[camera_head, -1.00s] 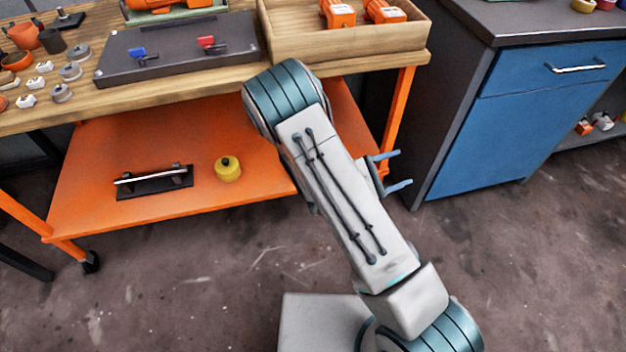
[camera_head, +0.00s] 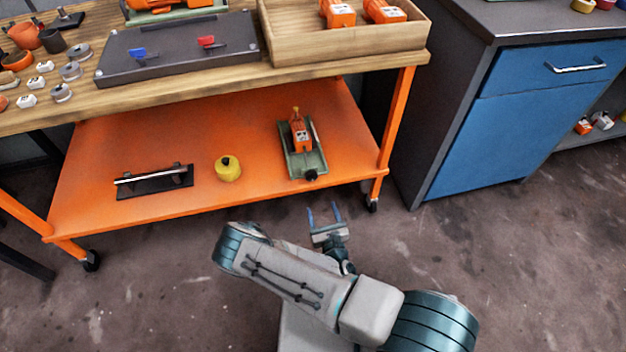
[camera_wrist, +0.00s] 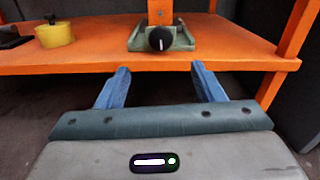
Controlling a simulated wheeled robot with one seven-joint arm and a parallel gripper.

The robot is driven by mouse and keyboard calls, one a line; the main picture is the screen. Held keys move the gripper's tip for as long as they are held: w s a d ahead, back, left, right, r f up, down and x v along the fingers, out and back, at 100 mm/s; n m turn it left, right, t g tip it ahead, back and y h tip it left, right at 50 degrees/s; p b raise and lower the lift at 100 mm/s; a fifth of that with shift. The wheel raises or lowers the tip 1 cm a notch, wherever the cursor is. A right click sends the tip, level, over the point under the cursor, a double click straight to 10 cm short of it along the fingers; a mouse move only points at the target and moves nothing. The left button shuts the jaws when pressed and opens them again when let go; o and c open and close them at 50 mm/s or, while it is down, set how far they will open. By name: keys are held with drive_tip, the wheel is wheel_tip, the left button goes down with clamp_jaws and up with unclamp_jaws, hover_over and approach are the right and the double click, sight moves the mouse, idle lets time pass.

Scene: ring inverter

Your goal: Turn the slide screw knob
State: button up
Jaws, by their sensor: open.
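The slide screw knob (camera_head: 310,176) is a black round knob at the front end of a green slide base (camera_head: 295,162) on the orange lower shelf. In the wrist view the knob (camera_wrist: 160,39) shows a white mark and faces me, at the front of the green base (camera_wrist: 180,43). An orange device (camera_head: 299,135) stands on the base. My gripper (camera_head: 323,214) is open and empty, in front of the shelf and apart from the knob. In the wrist view its two blue fingers (camera_wrist: 160,82) point toward the shelf, below and to either side of the knob.
A yellow round container (camera_head: 228,169) and a black plate with a bar handle (camera_head: 153,180) are on the shelf (camera_head: 100,150), left of the slide. An orange table leg (camera_head: 399,120) stands to the right. The wooden top (camera_head: 200,88) overhangs the shelf. The floor in front is clear.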

sight(312, 178)
drive_tip(key=b+x, duration=0.3)
drive_tip(key=x, duration=1)
drive_tip(key=shift+w+b, duration=0.2)
drive_tip(key=shift+b, duration=0.1)
drive_tip(key=c, duration=1)
